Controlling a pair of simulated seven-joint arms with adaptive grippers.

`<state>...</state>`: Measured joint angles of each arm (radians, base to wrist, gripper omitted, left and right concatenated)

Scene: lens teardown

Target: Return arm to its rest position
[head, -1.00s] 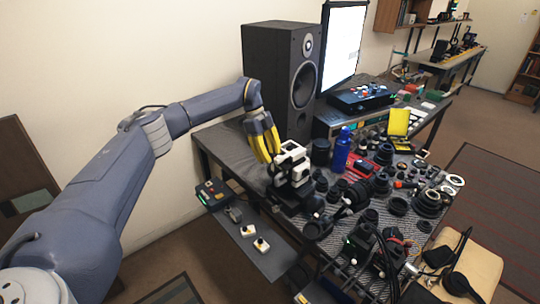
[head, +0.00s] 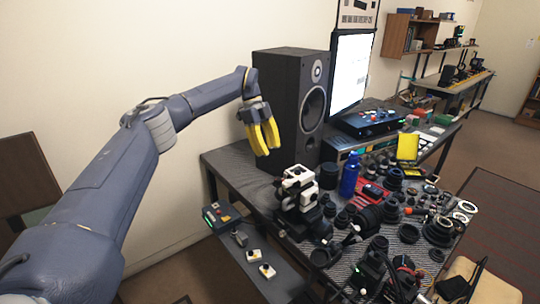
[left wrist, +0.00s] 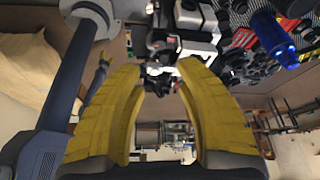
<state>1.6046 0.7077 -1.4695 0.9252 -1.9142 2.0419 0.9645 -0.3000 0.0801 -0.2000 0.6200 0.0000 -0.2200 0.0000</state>
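My left gripper (head: 266,151) hangs in the air in front of the black speaker, with its yellow fingers pointing down. In the left wrist view, its two fingers (left wrist: 158,65) are apart with nothing held between them. The white and black device (head: 297,187) stands on the table below and to the right of the gripper, clear of it. It also shows past the fingertips in the left wrist view (left wrist: 195,45). A small yellow-tipped shape (left wrist: 103,62) at the left of that view looks like my right gripper, too small to read.
The black speaker (head: 280,100) stands close behind the gripper. A blue bottle (head: 350,175) and many lens parts crowd the table to the right. A lower shelf (head: 268,280) holds small white-topped boxes. The table's left end (head: 225,165) is bare.

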